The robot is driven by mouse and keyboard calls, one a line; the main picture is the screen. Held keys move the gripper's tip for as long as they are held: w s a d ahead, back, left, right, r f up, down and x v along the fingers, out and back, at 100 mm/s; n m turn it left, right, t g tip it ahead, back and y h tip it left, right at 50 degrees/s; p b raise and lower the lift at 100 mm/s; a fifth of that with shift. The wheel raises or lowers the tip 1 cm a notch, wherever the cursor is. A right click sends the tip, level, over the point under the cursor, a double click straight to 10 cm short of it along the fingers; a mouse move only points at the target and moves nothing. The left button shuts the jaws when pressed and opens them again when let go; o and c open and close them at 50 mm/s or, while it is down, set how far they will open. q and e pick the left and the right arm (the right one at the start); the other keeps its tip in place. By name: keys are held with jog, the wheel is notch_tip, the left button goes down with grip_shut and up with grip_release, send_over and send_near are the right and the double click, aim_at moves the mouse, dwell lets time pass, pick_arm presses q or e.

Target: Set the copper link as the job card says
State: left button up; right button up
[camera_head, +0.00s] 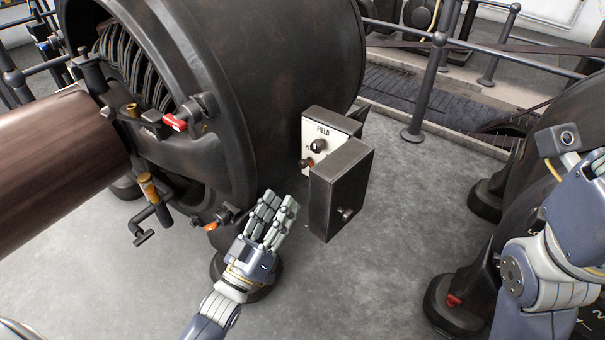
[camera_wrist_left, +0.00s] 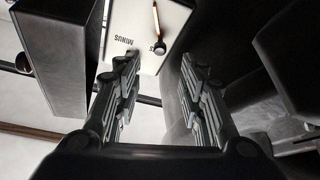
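A white panel (camera_head: 308,134) marked FIELD sits low on the big dynamo's side. It carries a dark knob (camera_head: 318,145) and a small orange-brown piece (camera_head: 306,163); I cannot tell there whether this is the link. In the left wrist view a thin copper link (camera_wrist_left: 156,18) crosses the panel (camera_wrist_left: 178,22) to a dark-headed stud (camera_wrist_left: 159,47), near the upside-down word MINUS. The link's far end is cut off. My left gripper (camera_head: 279,204) is in front of and below the panel, open and empty, its fingers (camera_wrist_left: 160,64) apart. My right gripper is out of view.
A dark box-like cover (camera_head: 337,185) stands out at the panel's right; it also shows in the left wrist view (camera_wrist_left: 62,65). The large dynamo (camera_head: 290,50) rises behind. A second machine (camera_head: 510,165) stands at right, by my right arm. Grey floor between is clear.

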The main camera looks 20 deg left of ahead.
aim_at(302, 167)
pick_arm(q)
jog(key=b+x, duration=0.1)
jog(key=x, duration=0.9)
jog(key=shift+b, duration=0.35)
grip_shut()
